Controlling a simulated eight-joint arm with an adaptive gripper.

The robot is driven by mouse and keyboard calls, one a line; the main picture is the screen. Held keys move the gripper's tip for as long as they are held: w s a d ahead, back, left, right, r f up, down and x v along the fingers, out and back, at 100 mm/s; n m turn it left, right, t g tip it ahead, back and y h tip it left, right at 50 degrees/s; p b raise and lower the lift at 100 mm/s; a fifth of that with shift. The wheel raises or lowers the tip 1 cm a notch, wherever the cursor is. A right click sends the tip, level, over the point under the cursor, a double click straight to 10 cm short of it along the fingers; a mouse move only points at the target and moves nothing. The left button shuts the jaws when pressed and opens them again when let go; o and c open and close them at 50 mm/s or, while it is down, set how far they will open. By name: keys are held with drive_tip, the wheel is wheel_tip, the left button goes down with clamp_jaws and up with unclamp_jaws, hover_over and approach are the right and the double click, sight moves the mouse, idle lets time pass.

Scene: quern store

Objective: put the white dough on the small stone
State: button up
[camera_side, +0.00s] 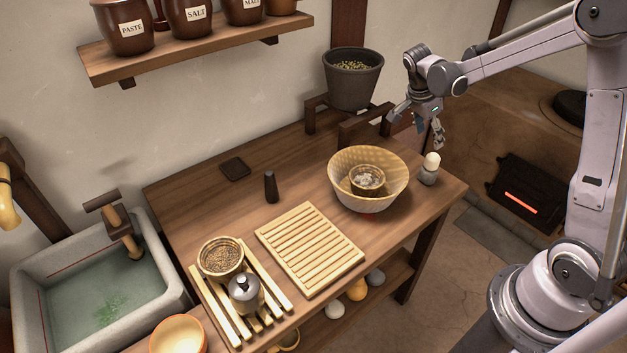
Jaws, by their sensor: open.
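A small pale, rounded lump, which looks like the white dough (432,160), sits on top of a small grey stone (428,177) near the table's right corner. The lump appears to rest on the stone, upright and touching it. My gripper (420,130) is open above and slightly left of the lump, apart from it. Nothing shows between its fingers.
A wide woven basket (345,186) holding a smaller bowl (367,190) stands just left of the stone. A stove with a glowing slot (519,199) is at right.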

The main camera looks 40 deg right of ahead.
drive_tip(key=s+a+r+n+t+y, duration=0.1)
drive_tip(key=s+a+r+n+t, duration=0.1)
drive_tip(key=a+n, duration=0.5)
drive_tip(key=s+a+r+n+t+y, duration=0.2)
drive_tip(key=s+a+r+n+t, duration=0.1)
drive_tip(key=s+a+n, duration=0.2)
drive_tip(key=s+a+r+n+t+y, duration=0.1)
drive_tip(key=s+a+r+n+t, duration=0.2)
drive_tip(key=a+n, duration=0.6)
drive_tip(key=shift+s+a+r, duration=0.25)
drive_tip(key=shift+s+a, duration=0.05)
drive_tip(key=shift+s, duration=0.05)
idle(0.4)
